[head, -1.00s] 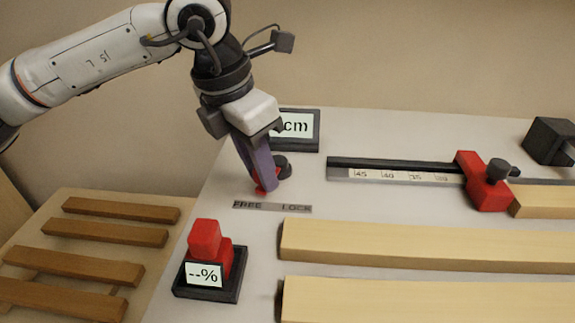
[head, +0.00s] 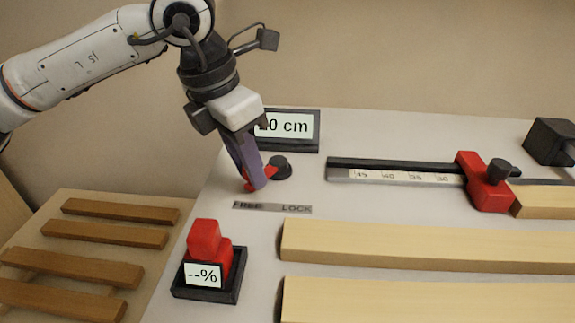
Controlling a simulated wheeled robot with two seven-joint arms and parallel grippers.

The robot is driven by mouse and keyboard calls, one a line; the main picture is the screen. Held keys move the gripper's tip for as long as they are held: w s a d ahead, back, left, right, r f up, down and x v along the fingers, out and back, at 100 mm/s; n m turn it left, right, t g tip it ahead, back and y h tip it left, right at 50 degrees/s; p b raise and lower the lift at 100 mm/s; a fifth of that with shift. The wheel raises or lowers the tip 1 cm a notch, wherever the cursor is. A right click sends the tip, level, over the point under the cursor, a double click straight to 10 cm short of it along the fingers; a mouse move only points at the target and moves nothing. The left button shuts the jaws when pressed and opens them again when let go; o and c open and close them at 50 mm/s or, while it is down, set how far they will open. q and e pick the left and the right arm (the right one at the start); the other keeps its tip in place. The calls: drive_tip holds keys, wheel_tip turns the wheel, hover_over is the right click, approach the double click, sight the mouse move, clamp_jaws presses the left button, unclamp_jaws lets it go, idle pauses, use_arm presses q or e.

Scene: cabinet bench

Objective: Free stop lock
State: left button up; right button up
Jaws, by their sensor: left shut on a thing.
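The lock lever is red, with a dark round pivot (head: 280,167) at the back left of the bench. A grey label strip (head: 272,207) in front of it reads FREE at its left and LOCK at its right. My left gripper (head: 254,186) is shut on the red lever (head: 249,185), which points left and forward from the pivot, toward the FREE end; the fingers hide part of it. The red stop (head: 486,182) with a dark knob sits on the ruled rail (head: 400,176) at the right. My right gripper is not in view.
A display (head: 290,128) reading partly "0 cm" stands behind the gripper. A red block in a dark holder (head: 208,283) shows "--%" at front left. Pale boards (head: 430,247) lie across the front. Brown slats (head: 105,232) are at the left.

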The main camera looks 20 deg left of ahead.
use_arm(q)
drive_tip(key=shift+w+a, duration=0.1)
drive_tip(key=shift+a, duration=0.3)
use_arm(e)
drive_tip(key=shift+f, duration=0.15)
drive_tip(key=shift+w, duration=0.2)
use_arm(q)
drive_tip(key=o, duration=0.7)
drive_tip(key=shift+o, duration=0.2)
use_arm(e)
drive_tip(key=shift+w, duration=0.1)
use_arm(q)
drive_tip(key=p+v, duration=0.2)
drive_tip(key=shift+w+d+r, duration=0.15)
drive_tip(key=shift+w+r, duration=0.05)
drive_tip(key=shift+r, duration=0.3)
drive_tip(key=shift+w+p+v, duration=0.25)
drive_tip(key=shift+p+v, duration=0.6)
drive_tip(key=shift+v, duration=0.35)
wheel_tip(320, 180, up, 4)
drive_tip(key=p, duration=0.2)
drive_tip(key=shift+d+f+p, duration=0.1)
drive_tip(key=shift+d+p, duration=0.05)
drive_tip(key=shift+p, duration=0.15)
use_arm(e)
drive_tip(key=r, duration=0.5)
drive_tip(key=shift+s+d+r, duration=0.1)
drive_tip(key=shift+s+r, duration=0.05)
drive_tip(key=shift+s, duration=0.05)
